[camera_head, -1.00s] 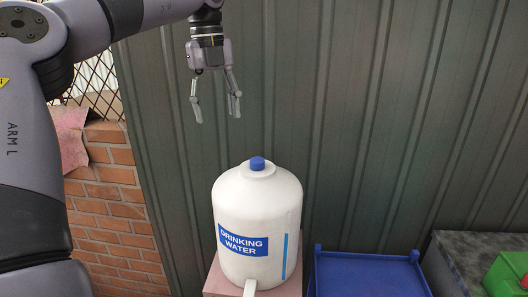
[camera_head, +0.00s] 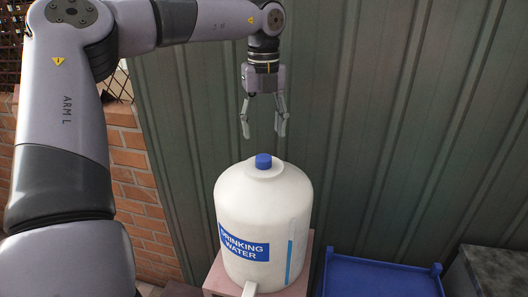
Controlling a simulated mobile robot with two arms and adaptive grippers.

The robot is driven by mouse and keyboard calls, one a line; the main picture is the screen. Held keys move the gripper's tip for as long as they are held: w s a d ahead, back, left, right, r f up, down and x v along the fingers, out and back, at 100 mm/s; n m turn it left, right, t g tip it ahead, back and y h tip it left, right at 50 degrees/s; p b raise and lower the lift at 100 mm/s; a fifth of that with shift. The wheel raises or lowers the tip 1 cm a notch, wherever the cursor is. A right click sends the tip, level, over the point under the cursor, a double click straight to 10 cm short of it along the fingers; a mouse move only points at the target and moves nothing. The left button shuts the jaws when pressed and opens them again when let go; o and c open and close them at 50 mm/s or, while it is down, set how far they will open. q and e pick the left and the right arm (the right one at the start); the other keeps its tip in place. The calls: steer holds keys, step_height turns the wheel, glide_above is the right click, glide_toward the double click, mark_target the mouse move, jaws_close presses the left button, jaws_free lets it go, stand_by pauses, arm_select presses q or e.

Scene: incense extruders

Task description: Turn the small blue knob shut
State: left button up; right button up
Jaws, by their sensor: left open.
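The small blue knob (camera_head: 263,161) sits on top of a white water container (camera_head: 262,207) labelled "DRINKING WATER". The container stands upright on a pinkish stand (camera_head: 213,279), with a white spout (camera_head: 250,288) low at its front. My left gripper (camera_head: 263,135) points down above the knob, its two fingers apart with nothing between them. In the picture the fingertips end a little above the knob and do not appear to touch it. My right gripper is out of view.
A blue tray or cart top (camera_head: 380,278) is at the lower right, with a dark grey surface (camera_head: 493,272) beyond it. A green corrugated wall (camera_head: 410,130) runs behind the container. A brick wall (camera_head: 137,180) is at the left.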

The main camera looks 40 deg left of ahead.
mark_target(263, 157)
arm_select(q)
step_height(263, 157, down, 6)
steer(key=shift+s+f+p, duration=0.1)
steer(key=shift+p, duration=0.6)
steer(key=shift+f, duration=0.8)
steer(key=c, duration=1.2)
steer(key=shift+o, duration=0.2)
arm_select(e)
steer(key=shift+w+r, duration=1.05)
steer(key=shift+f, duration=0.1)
